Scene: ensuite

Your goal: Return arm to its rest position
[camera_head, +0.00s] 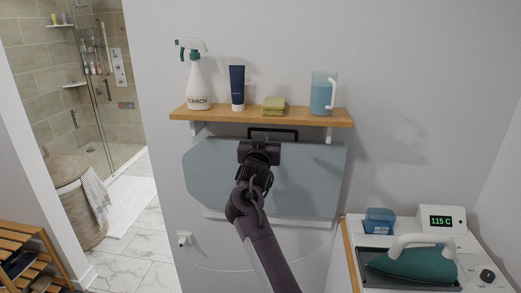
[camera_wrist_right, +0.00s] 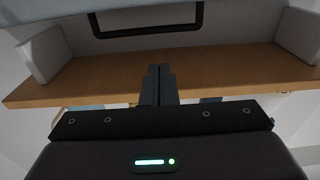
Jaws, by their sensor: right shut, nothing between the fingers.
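My right arm (camera_head: 258,225) reaches up from the bottom of the head view. Its gripper (camera_head: 259,148) is in front of the folded grey-blue board on the wall (camera_head: 315,180), just below the wooden shelf (camera_head: 340,117). The gripper body hides its fingertips in the head view. In the right wrist view the two dark fingers (camera_wrist_right: 157,85) are shut together with nothing between them. The board's black handle (camera_wrist_right: 150,28) shows beyond the fingers, apart from them in that picture. My left gripper is not in view.
The shelf holds a starch spray bottle (camera_head: 198,85), a dark blue tube (camera_head: 237,88), sponges (camera_head: 273,104) and a blue-filled jug (camera_head: 322,95). A green iron (camera_head: 415,262) rests on a unit at lower right, showing 115 C. A wicker basket (camera_head: 78,205) stands left.

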